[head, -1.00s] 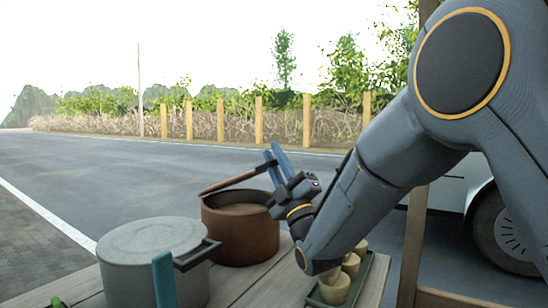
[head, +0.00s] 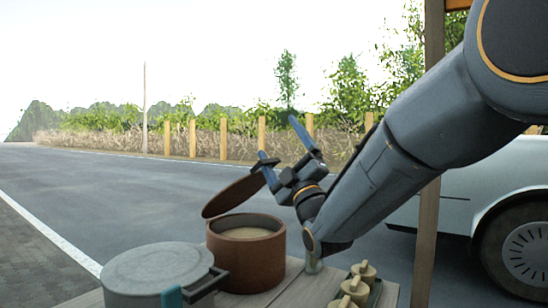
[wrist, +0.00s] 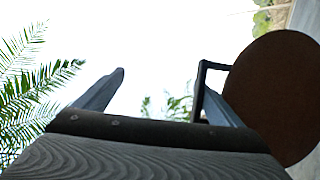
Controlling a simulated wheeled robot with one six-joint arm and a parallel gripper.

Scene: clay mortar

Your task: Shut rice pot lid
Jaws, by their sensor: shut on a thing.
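The rice pot (head: 245,262) is a round reddish-brown pot on the wooden surface, with pale contents showing. Its brown round lid (head: 230,197) is tilted above the mouth, low at the left rim and raised at the right. My gripper (head: 278,139) is at the raised right side of the lid, above the pot. In the wrist view, the lid (wrist: 272,98) fills the right side, and its dark bracket handle (wrist: 201,78) is at my gripper's (wrist: 164,80) right finger. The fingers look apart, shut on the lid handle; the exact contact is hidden.
A grey lidded pot (head: 158,275) with a dark side handle stands left of the rice pot. A dark tray (head: 375,295) with several small pale pots is at the right. A wooden post (head: 425,240) stands farther right, before a parked vehicle (head: 470,190).

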